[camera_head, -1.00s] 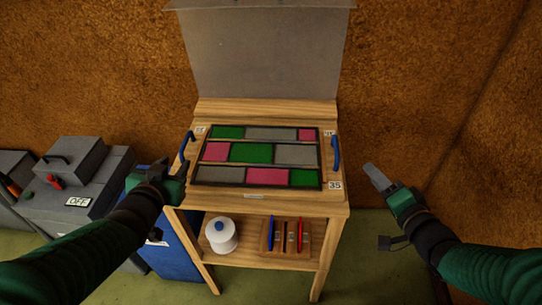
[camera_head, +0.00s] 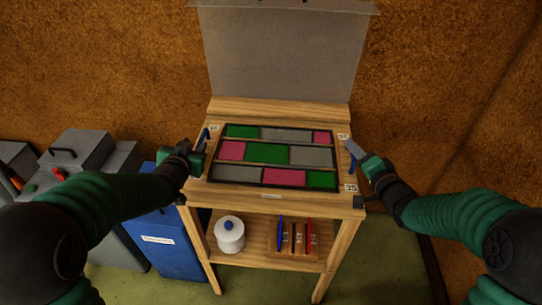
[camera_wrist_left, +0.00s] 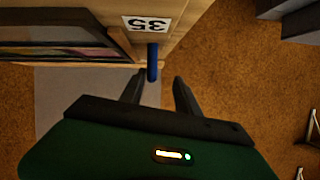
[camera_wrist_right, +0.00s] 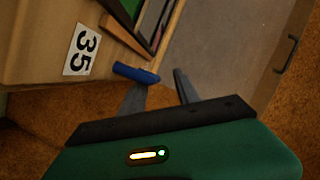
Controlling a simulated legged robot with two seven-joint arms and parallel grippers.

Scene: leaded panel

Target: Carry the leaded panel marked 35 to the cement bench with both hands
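The leaded panel (camera_head: 276,155), with green, pink and grey panes in dark leading, lies on a wooden stand (camera_head: 290,201). A 35 label (camera_head: 351,188) is at its front right corner. My left gripper (camera_head: 202,147) is open at the left blue handle (camera_head: 203,137). In the left wrist view that handle (camera_wrist_left: 152,62) stands just ahead of the parted fingers. My right gripper (camera_head: 358,153) is open at the right side; the right wrist view shows the blue handle (camera_wrist_right: 136,73) ahead of the fingers, closer to the left one. I cannot tell whether they touch. No cement bench is identifiable.
A grey sheet (camera_head: 282,55) stands upright behind the panel. The stand's lower shelf holds a white pot (camera_head: 229,236) and a rack of coloured sticks (camera_head: 293,240). A blue bin (camera_head: 166,240) and grey machines (camera_head: 85,152) are at left. Open floor shows at right.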

